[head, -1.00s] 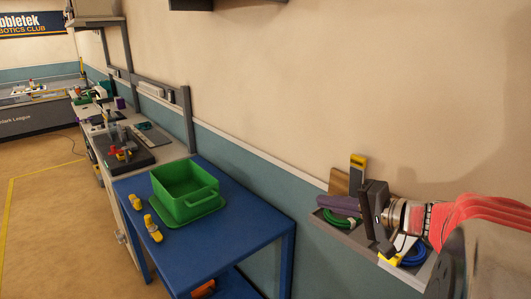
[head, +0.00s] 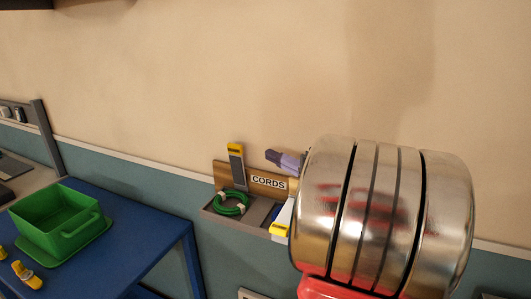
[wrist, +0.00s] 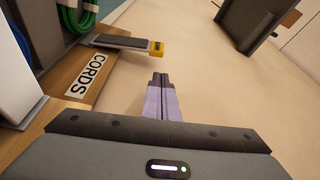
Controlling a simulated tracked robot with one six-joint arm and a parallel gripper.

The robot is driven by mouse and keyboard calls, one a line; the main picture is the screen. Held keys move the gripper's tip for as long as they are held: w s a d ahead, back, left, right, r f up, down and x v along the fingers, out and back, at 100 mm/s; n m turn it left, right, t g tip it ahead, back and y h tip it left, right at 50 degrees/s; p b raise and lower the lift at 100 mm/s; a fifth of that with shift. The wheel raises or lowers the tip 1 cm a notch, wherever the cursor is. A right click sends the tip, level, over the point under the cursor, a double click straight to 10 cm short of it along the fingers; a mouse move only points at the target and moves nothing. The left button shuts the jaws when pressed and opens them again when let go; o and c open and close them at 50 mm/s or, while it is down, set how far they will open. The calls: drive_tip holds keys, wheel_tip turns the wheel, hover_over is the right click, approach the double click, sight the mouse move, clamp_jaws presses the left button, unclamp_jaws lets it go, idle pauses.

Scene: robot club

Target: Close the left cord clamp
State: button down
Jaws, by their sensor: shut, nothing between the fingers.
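The left cord clamp (head: 236,165) is a grey lever with a yellow tip. It stands upright at the back of the cord holder, above a coiled green cord (head: 231,203). In the wrist view the same clamp (wrist: 125,43) lies across the upper left, its yellow tip toward the middle. My gripper (head: 270,154) has purple fingers, which are shut and empty. They are to the right of the clamp's upper part, apart from it. In the wrist view the gripper (wrist: 160,77) points at bare wall. My arm hides the right part of the holder.
A wooden board with a CORDS label (head: 268,182) backs the grey tray (head: 258,212). A blue table (head: 130,240) with a green bin (head: 55,222) stands left. The wall above is clear.

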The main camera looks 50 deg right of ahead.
drive_tip(key=w, duration=0.9)
drive_tip(key=shift+w+r, duration=0.25)
drive_tip(key=shift+s+a, duration=0.1)
drive_tip(key=shift+s, duration=0.1)
